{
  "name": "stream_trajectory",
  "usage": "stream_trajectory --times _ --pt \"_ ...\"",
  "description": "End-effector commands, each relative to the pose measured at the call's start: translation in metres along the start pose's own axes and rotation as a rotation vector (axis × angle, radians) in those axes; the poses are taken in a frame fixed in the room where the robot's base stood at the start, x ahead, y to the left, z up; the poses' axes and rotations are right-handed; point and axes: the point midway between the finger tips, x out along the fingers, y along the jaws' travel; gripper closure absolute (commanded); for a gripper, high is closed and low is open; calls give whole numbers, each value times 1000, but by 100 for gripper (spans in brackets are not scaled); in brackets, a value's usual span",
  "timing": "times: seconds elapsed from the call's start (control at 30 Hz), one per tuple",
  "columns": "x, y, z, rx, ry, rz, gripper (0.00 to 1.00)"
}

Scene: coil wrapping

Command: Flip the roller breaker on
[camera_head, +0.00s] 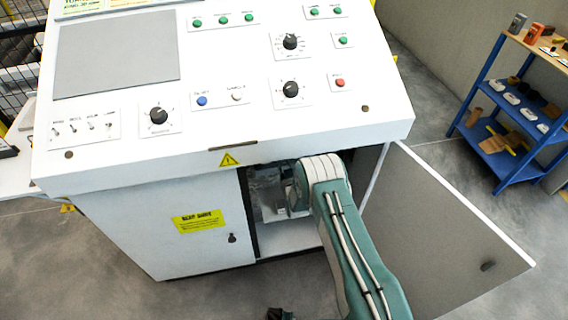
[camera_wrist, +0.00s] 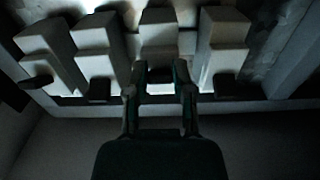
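In the wrist view, a row of pale, blocky breakers with dark toggles runs across the top: one at far left (camera_wrist: 55,50), one left of centre (camera_wrist: 100,50), one at centre (camera_wrist: 158,35) and one at right (camera_wrist: 222,45). No labels are legible, so I cannot tell which is the roller breaker. My gripper (camera_wrist: 161,70) is at the centre breaker, its fingers apart on either side of that breaker's lower part. Contact is unclear in the dark. In the head view my arm reaches into the open cabinet (camera_head: 290,238), and the gripper is hidden.
The white control console (camera_head: 215,110) with knobs and buttons overhangs the cabinet. The grey cabinet door (camera_head: 440,240) stands open to the right of my arm. The closed left door (camera_head: 165,235) has a yellow label. A blue shelf (camera_head: 500,110) stands far right.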

Motion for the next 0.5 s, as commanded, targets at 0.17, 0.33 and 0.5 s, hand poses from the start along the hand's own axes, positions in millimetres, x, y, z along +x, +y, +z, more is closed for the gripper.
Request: stream_trajectory --times 0.17,0.33,0.5 --pt "1 -1 -1 0 -5 -2 100" --pt "1 -1 -6 0 -87 -2 100" --pt "0 -1 -10 0 -218 -2 100"
